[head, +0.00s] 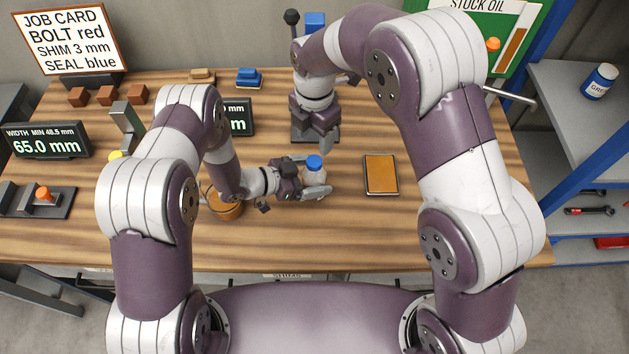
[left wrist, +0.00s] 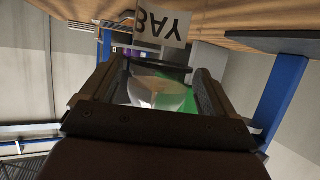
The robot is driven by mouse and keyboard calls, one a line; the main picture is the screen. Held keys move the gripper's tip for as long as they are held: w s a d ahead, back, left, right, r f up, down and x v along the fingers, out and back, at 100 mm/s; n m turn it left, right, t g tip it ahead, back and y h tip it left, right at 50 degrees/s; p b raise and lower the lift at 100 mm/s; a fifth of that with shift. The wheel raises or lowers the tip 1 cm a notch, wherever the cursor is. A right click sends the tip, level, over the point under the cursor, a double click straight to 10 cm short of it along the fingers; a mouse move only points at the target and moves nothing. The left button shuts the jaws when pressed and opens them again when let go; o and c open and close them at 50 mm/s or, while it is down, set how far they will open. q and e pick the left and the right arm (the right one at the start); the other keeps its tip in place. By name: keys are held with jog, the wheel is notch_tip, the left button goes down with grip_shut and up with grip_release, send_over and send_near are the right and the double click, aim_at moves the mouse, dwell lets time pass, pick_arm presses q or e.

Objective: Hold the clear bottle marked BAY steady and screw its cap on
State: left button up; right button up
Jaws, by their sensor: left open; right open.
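The clear bottle (head: 316,183) stands on the wooden table with a blue cap (head: 314,162) at its top; I cannot tell whether the cap is threaded on. My left gripper (head: 318,178) reaches in from the left, its open fingers on either side of the bottle. In the left wrist view the clear bottle (left wrist: 160,92) shows between the fingers, with an upside-down white BAY label (left wrist: 162,22). Whether the fingers touch it is unclear. My right gripper (head: 323,138) is open and empty, pointing down behind the bottle.
An orange-brown bowl (head: 223,208) sits under my left forearm. A brown-topped pad (head: 381,174) lies right of the bottle. A display reading 65.0 mm (head: 47,142) stands at left, and brown blocks (head: 107,95) at back left. The table's front right is clear.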

aim_at(314, 160)
pick_arm(q)
jog(key=shift+d, duration=0.25)
pick_arm(e)
jog(key=shift+s, duration=0.15)
pick_arm(q)
jog(key=shift+f, duration=0.1)
grip_shut()
pick_arm(e)
notch_tip(314, 160, down, 8)
jog(key=shift+r, duration=0.1)
dwell(0.5)
